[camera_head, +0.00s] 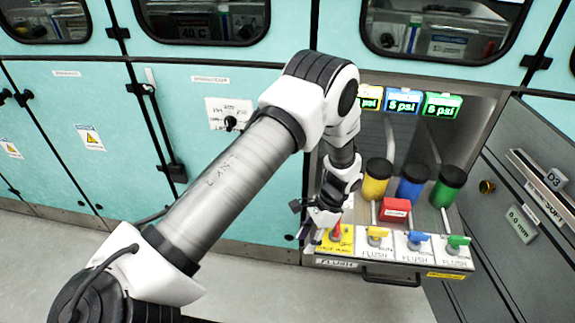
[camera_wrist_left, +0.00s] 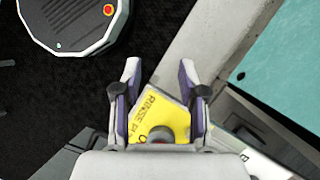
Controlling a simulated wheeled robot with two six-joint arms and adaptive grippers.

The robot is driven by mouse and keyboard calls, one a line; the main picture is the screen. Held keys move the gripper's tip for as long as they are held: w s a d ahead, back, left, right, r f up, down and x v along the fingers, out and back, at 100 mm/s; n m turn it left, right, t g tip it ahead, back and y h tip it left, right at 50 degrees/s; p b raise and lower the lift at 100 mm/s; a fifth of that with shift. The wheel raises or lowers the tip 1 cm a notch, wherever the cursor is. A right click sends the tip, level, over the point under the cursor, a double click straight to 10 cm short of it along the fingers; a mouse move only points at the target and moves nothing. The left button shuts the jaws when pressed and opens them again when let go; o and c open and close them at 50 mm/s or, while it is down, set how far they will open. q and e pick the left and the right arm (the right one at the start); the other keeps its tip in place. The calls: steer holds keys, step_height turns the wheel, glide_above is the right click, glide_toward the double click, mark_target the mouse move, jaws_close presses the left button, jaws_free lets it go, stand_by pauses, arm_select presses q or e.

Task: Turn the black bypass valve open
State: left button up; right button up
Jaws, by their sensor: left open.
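No part clearly marked as the bypass valve shows. A black knob (camera_head: 230,123) sits on a white plate on the teal cabinet front; I cannot read the plate. My left gripper (camera_head: 312,238) is open, low at the left end of the pull-out drawer. It is beside a red handle (camera_head: 337,231) on a yellow panel (camera_head: 347,243). In the left wrist view, the yellow panel (camera_wrist_left: 165,112) with its partly read "RINSE" lettering lies beyond the two spread fingers (camera_wrist_left: 159,85). My right gripper is out of view.
Yellow (camera_head: 377,238), blue (camera_head: 418,238) and green (camera_head: 457,241) flush valves line the drawer front. Black-capped yellow, blue and green canisters (camera_head: 411,188) stand behind, near a red box (camera_head: 396,210). A grey open door (camera_head: 520,190) bounds the right. Floor is clear in front.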

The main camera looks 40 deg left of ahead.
arm_select(q)
steer(key=s+d+f+n, duration=0.1)
steer(key=s+d+f, duration=0.1)
steer(key=s+f, duration=0.3)
steer(key=s, duration=0.3)
steer(key=shift+s+h, duration=0.25)
steer(key=shift+h, duration=0.05)
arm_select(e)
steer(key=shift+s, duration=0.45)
